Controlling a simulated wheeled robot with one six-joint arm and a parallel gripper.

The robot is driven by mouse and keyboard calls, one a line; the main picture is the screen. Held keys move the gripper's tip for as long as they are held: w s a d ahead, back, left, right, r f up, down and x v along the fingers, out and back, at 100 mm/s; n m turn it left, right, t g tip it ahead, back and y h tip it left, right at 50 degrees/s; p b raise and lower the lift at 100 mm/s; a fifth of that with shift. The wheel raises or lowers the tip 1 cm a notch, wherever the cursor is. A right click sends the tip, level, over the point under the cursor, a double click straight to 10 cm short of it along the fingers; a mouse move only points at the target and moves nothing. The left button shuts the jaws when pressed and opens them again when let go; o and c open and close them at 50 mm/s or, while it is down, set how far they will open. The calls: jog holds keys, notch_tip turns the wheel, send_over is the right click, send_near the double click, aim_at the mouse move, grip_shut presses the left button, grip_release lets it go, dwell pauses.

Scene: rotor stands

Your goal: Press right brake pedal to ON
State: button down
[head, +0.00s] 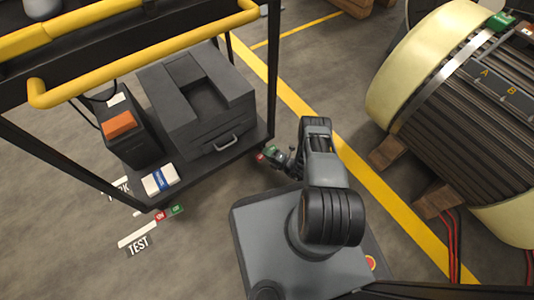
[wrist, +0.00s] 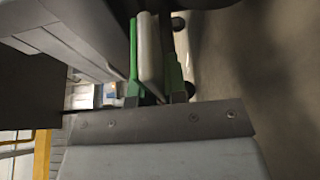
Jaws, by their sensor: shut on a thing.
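The right brake pedal (head: 261,157), with a red part and a green part, is at the cart's right front corner. My gripper (head: 287,158) is low beside it, just to its right; in the head view its fingers are small and partly hidden by my arm. In the wrist view my gripper (wrist: 151,70) is shut on a pale flat piece (wrist: 149,45), with green strips on both sides. I cannot tell whether this piece belongs to the pedal, or which way the pedal is tilted. The left brake pedal (head: 170,213), also red and green, is at the cart's left front corner.
The dark cart (head: 212,158) with yellow rails (head: 150,50) carries a grey case, an orange-topped box (head: 119,124) and a white-and-blue box (head: 160,180). A large rotor (head: 470,110) rests on wooden blocks (head: 435,201) at right. A yellow floor line (head: 385,205) runs between them.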

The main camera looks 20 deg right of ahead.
jog(key=shift+n+g+h, duration=0.3)
jog(key=shift+n+h, duration=0.1)
jog(key=shift+n, duration=0.7)
jog(key=c, duration=1.2)
grip_release()
jog(key=shift+a, duration=0.1)
jog(key=shift+o, duration=0.2)
